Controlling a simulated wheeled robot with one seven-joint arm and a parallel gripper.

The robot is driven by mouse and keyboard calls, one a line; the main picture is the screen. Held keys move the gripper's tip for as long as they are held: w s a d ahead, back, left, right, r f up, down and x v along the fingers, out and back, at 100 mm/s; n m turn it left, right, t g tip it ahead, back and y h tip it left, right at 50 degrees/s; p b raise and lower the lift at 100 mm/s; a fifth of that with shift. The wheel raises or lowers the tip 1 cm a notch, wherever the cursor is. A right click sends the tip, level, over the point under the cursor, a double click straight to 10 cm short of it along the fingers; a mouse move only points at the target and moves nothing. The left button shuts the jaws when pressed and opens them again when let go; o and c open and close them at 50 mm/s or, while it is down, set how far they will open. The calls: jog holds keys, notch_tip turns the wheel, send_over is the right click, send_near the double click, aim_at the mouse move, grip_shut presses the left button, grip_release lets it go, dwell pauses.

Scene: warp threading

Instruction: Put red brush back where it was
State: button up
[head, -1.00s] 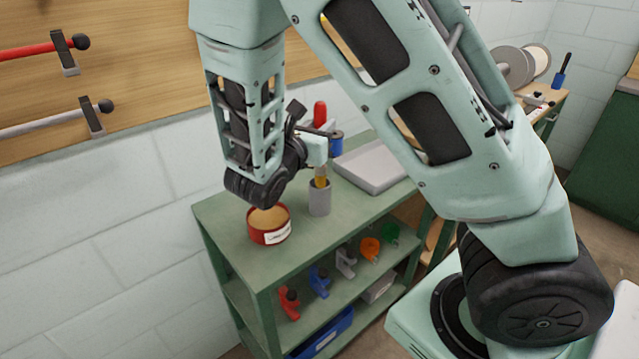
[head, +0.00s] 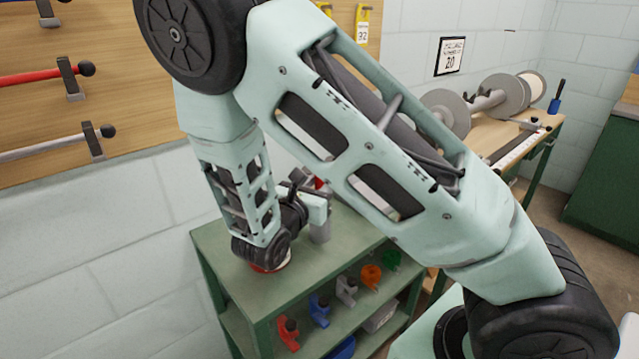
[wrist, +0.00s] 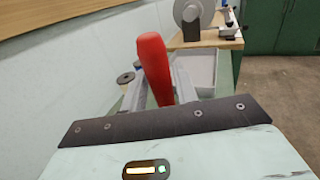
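The red brush's handle (wrist: 155,65) stands between the fingers of my gripper (wrist: 160,92) in the wrist view, leaning a little left at its top. A narrow gap shows beside the handle, so the fingers look parted around it. In the head view only a bit of red handle (head: 319,184) shows behind my arm. My gripper (head: 318,207) is low over the shelf top, right above the grey cup (head: 320,233). The brush's lower end is hidden; it appears to be down in the cup, whose rim is covered by my gripper.
A red pot (head: 270,266) is mostly hidden under my wrist, on the green shelf unit (head: 228,262). Several coloured clamps (head: 320,308) sit on the level below. A grey tray (wrist: 195,70) lies beyond the brush. A bench with spools (head: 500,140) stands at right.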

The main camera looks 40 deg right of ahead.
jog(key=shift+o, duration=0.8)
jog(key=shift+r, duration=0.1)
jog(key=shift+a+r, duration=0.15)
jog(key=v, duration=1.1)
jog(key=s+a+f+m+g+y, duration=0.1)
jog(key=s+a+m+g+y, duration=0.1)
jog(key=s+m+g+y, duration=0.35)
jog(key=s+a+f+m+g+y, duration=0.1)
jog(key=s+a+m+g+y, duration=0.15)
jog(key=s, duration=0.65)
jog(key=s+a+r+m+y, duration=0.3)
jog(key=s+a+m+y, duration=0.2)
jog(key=a+m+y, duration=0.2)
jog(key=a+y, duration=0.2)
jog(key=shift+a+r+t, duration=0.3)
